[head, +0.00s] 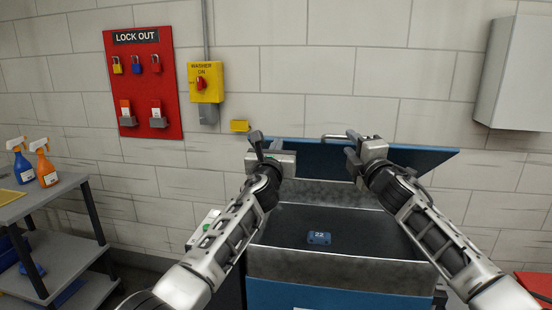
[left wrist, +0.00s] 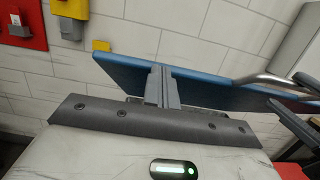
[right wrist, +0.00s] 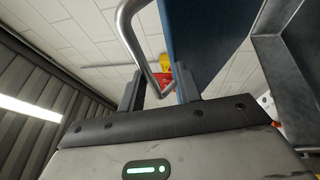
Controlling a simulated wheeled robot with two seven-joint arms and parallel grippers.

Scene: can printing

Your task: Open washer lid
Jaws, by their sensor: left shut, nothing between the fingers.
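The blue washer lid (head: 420,157) is raised at the back of the washer (head: 335,266), and I see into the grey tub. The lid also shows in the left wrist view (left wrist: 205,88) and the right wrist view (right wrist: 196,35). Its bent metal handle (head: 335,137) is near my right gripper (head: 352,150). In the right wrist view the fingers are apart, with the handle's bend (right wrist: 150,78) appearing between them. My left gripper (head: 257,146) is at the lid's left end. Its fingers (left wrist: 162,80) are together and empty; I cannot tell if they touch the lid.
A blue object marked 22 (head: 319,238) lies in the tub. A red lockout board (head: 143,90) and yellow washer switch (head: 206,82) are on the wall. A grey cart (head: 50,198) with spray bottles stands at left. A grey cabinet (head: 515,75) hangs at upper right.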

